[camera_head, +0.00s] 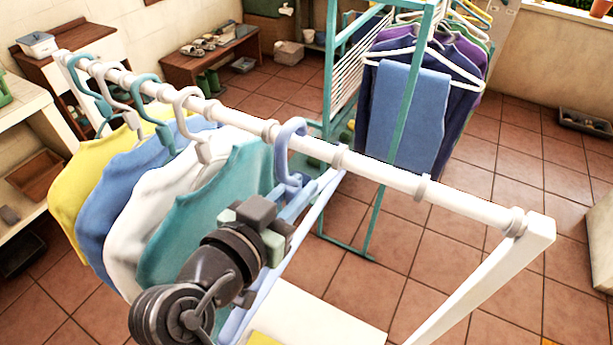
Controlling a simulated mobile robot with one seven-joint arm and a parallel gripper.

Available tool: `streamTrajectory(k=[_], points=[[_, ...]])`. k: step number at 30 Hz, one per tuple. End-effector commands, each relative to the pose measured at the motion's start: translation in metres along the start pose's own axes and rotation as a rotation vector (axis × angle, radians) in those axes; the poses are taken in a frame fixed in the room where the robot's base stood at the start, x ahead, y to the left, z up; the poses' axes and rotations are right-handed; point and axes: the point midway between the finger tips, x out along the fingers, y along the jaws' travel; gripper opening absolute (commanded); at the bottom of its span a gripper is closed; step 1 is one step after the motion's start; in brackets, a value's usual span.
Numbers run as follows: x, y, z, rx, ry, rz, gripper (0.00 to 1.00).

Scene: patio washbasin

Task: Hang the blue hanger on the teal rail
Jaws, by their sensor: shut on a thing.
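The blue hanger (313,205) is held in my gripper (262,226), which is shut on it just below the hook. Its pale blue hook (290,128) arches over the white rail (385,177) in the middle of the view; I cannot tell whether it touches the rail. The hanger's arms run down behind and beside my gripper, partly hidden. A teal rack (408,105) stands farther back, upper right; its top is cut off by the picture edge and its rail is partly hidden by clothes.
Yellow, blue, white and teal shirts (200,200) hang on the white rail left of my gripper. Dark and purple clothes and a blue cloth (412,115) hang at the teal rack. A wooden bench (212,58) stands behind. Tiled floor right of the rack is mostly clear.

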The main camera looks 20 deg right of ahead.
Motion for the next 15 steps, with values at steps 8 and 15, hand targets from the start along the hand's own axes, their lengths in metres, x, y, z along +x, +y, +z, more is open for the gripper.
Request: streamTrajectory(k=[8, 15], points=[[-0.045, -0.001, 0.011, -0.001, 0.002, -0.004, 0.00], [-0.082, -0.001, 0.019, -0.001, 0.000, -0.004, 0.00]])
